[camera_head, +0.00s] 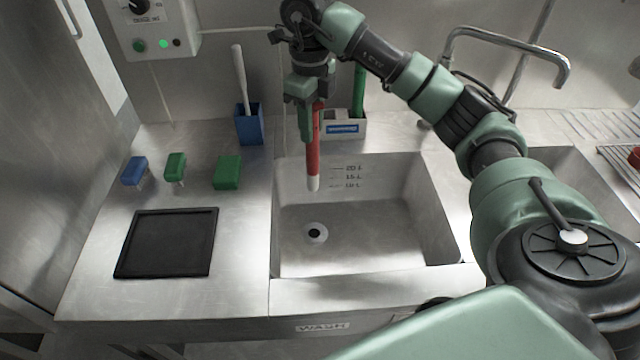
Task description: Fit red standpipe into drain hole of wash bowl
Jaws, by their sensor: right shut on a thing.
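The red standpipe (313,155) has a white lower end and hangs upright over the back left part of the wash bowl (440,210). My right gripper (305,110) is shut on the upper part of the standpipe, which it partly hides. The drain hole (315,232) is a dark round opening with a pale ring in the bowl's floor, on the left side. In the picture the pipe's white tip is above the drain hole and apart from it. My left gripper is not in view.
A black mat (167,243) lies on the counter left of the bowl. Blue (134,170) and green (228,172) brushes, a blue holder (249,124) and a pale caddy (343,125) stand behind. A tap (510,45) rises at the back right.

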